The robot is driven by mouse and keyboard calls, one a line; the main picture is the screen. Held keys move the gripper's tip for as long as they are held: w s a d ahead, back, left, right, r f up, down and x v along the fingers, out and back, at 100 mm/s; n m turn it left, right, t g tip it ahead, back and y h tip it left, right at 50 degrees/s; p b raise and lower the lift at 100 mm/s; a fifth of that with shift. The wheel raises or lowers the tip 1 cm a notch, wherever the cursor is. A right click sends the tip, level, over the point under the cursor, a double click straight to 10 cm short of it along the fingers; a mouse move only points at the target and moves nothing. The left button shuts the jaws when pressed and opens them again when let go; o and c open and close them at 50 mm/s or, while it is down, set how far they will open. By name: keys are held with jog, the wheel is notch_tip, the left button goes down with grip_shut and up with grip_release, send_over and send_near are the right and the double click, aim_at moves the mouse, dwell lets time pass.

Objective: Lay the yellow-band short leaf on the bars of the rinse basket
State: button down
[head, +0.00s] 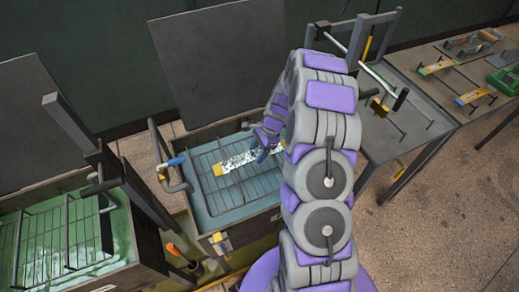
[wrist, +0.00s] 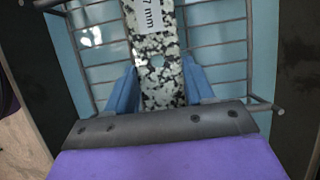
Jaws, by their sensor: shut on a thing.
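The short leaf (head: 238,159) is a flat black-and-white speckled strip with a yellow band at its left end in the head view. My gripper (head: 266,146) is shut on its right end. In the wrist view the blue fingers of my gripper (wrist: 160,90) close on both sides of the leaf (wrist: 152,45), which carries a white label reading "7 mm". A grey wire basket (head: 203,186) in the pale blue tank lies below the leaf, and its bars (wrist: 222,47) show behind the leaf. I cannot tell whether the leaf touches the bars.
A tank with green liquid (head: 112,240) and another wire rack stands at the left. A bent pipe with a blue grip (head: 177,162) stands by the blue tank's left wall. Benches at the right hold a metal frame (head: 372,75) and yellow-ended strips (head: 437,66).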

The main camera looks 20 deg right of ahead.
jog(key=shift+a, duration=0.3)
jog(key=shift+c, duration=2.2)
grip_release()
jog(key=shift+a, duration=0.35)
jog(key=shift+o, duration=0.2)
jog(key=shift+d, duration=0.65)
jog(key=shift+r, duration=0.3)
jog(key=p+v, duration=0.2)
jog(key=v, duration=0.9)
jog(key=s+a+r+n, duration=0.4)
jog(key=s+a+r, duration=0.15)
jog(key=r, duration=0.25)
jog(key=s+a+r+n+g+h, duration=0.1)
jog(key=s+a+r+n+h, duration=0.1)
jog(key=s+a+r+n, duration=0.5)
jog(key=s+a+r+n+h, duration=0.1)
jog(key=s+n, duration=0.2)
jog(key=s, duration=0.8)
jog(key=s+a+r+n+h, duration=0.1)
jog(key=s+n, duration=0.3)
jog(key=s, duration=0.7)
jog(key=shift+s+a+r+g+h, duration=0.2)
jog(key=shift+s+a+g+h, duration=0.1)
jog(key=shift+s+a+g, duration=0.15)
jog(key=shift+w, duration=0.15)
